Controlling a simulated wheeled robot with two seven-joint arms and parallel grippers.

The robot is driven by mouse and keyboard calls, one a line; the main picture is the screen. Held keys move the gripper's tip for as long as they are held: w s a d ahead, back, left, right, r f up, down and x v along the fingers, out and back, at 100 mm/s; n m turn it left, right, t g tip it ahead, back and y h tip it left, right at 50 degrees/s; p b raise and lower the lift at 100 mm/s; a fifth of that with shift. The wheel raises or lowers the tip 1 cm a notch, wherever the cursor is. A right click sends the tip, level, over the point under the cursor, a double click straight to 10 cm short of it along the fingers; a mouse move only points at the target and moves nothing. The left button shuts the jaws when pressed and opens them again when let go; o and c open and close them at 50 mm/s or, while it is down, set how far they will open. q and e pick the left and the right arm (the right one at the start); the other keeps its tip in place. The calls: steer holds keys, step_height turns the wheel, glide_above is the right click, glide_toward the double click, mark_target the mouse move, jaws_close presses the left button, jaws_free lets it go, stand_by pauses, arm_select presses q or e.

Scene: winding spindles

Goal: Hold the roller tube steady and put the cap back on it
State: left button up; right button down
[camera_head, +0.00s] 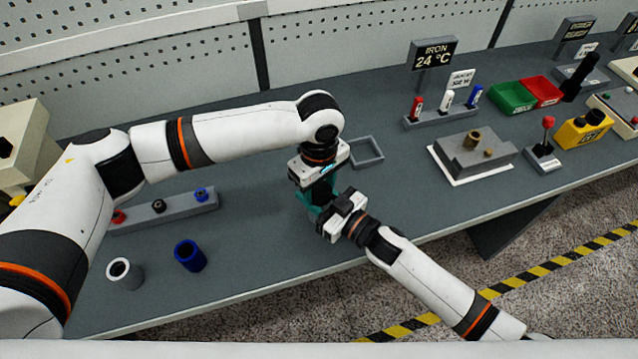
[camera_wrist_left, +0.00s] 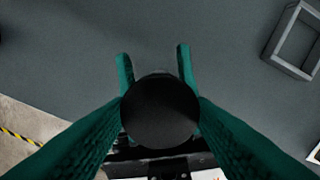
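My left gripper (camera_head: 322,192) points down over the table. In the left wrist view its teal fingers (camera_wrist_left: 160,105) are shut on the sides of a round black cap (camera_wrist_left: 160,118), seen from above. My right gripper (camera_head: 312,207) comes in from the front, just below the left one. Its two teal fingertips (camera_wrist_left: 154,62) stick out past the cap, one on each side, around where the roller tube stands. The tube is hidden under the cap and behind the grippers. I cannot tell whether the cap touches or sits on it.
An empty grey square frame (camera_head: 367,152) lies just right of the grippers. A grey rack (camera_head: 180,208) with red, black and blue pieces, a white tube (camera_head: 124,274) and a blue tube (camera_head: 190,256) stand at the left. A grey fixture block (camera_head: 470,158) stands at the right.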

arm_select(q)
steer(key=shift+m, duration=1.7)
steer(key=shift+c, duration=0.2)
steer(key=o, duration=1.1)
steer(key=shift+r, duration=2.25)
steer(key=shift+c, duration=0.3)
